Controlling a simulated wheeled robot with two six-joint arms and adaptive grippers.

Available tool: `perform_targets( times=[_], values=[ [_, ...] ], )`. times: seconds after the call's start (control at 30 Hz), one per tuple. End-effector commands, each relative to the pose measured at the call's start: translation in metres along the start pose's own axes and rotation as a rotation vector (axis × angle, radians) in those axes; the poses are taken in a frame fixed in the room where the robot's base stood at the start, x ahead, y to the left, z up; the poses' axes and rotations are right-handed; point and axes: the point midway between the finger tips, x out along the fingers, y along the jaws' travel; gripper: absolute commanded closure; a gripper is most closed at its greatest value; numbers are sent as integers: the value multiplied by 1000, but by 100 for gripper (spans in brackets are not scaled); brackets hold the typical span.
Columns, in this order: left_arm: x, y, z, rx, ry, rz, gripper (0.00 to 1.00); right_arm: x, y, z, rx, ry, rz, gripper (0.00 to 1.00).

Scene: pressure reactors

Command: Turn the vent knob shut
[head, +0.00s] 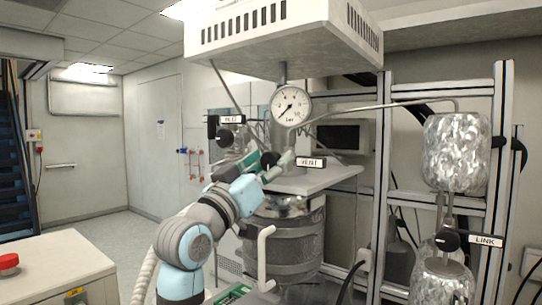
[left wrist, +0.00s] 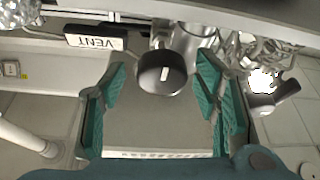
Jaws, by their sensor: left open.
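The vent knob (left wrist: 162,73) is a round black knob with a short white mark that stands nearly upright in the left wrist view. The VENT label (left wrist: 95,37) shows upside down beside it; in the head view the label (head: 311,162) is right of the knob (head: 269,159). My left gripper (head: 273,168) reaches up to the knob in the head view, partly covering it. In the left wrist view its teal fingers are spread open, one on each side of the knob, with visible gaps. My right gripper is not in view.
A pressure gauge (head: 291,106) sits above the reactor vessel (head: 285,240). Another black knob (head: 225,136) with a label is up left, and a LINK knob (head: 447,240) is at the right. Metal rack posts (head: 379,200) stand right of the vessel. A red button (head: 8,261) is at lower left.

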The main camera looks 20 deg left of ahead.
Motion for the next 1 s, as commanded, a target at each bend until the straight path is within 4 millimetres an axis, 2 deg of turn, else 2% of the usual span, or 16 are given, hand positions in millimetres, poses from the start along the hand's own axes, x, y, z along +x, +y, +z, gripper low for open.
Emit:
perform_targets(
  times=[0.1, 0.33, 0.63, 1.0],
  values=[
    [7, 0, 0, 0, 0, -1, 44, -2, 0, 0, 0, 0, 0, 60],
    [7, 0, 1, 1, 0, -1, 45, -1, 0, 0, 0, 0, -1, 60],
    [7, 0, 1, 1, 0, -1, 92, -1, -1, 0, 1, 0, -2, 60],
    [7, -1, 1, 51, -1, 20, 92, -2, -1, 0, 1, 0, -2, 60]
  ],
)
